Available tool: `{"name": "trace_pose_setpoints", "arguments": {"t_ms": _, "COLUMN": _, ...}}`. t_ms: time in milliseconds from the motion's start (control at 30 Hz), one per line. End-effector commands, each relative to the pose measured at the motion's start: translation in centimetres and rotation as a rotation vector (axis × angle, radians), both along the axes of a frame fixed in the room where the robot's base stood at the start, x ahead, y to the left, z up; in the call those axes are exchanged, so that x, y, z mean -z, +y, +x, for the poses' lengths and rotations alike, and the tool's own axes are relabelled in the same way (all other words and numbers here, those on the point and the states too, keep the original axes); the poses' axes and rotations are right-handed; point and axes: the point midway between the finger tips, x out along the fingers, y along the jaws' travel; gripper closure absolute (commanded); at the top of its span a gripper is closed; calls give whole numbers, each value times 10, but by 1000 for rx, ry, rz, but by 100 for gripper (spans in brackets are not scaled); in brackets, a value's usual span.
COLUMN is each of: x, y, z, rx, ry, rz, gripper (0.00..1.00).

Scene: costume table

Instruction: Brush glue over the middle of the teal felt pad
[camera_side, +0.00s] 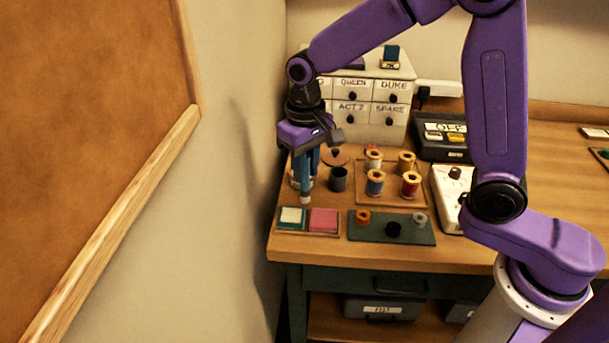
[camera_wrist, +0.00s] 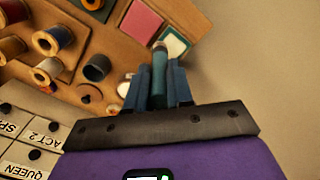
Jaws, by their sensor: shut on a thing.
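The teal felt pad (camera_side: 283,221) lies on a small wooden tray (camera_side: 333,234) at the table's front left corner. A pale whitish patch covers its middle, with teal showing around the edge. The pad also shows in the wrist view (camera_wrist: 185,41). My gripper (camera_side: 306,172) is shut on a teal-handled brush (camera_wrist: 159,72), which points down. The brush's pale tip (camera_side: 305,199) is just behind the pad in the side view and looks above the table. A white jar (camera_side: 294,182) stands partly hidden behind my gripper.
A pink pad (camera_side: 323,220) sits beside the teal one. A dark cup (camera_side: 338,180) and a wooden board of thread spools (camera_side: 375,183) stand behind. A dark green mat (camera_side: 425,236) with small rings lies to the right. The wall is close on the left.

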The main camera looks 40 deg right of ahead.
Motion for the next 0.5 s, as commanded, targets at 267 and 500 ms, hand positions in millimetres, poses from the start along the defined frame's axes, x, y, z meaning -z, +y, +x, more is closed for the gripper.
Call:
{"name": "trace_pose_setpoints", "arguments": {"t_ms": 267, "x": -25, "y": 0, "z": 0, "rx": 0, "ry": -3, "rz": 1, "gripper": 100}}
{"name": "trace_pose_setpoints", "arguments": {"t_ms": 500, "x": -32, "y": 0, "z": 0, "rx": 0, "ry": 0, "rz": 0, "gripper": 100}}
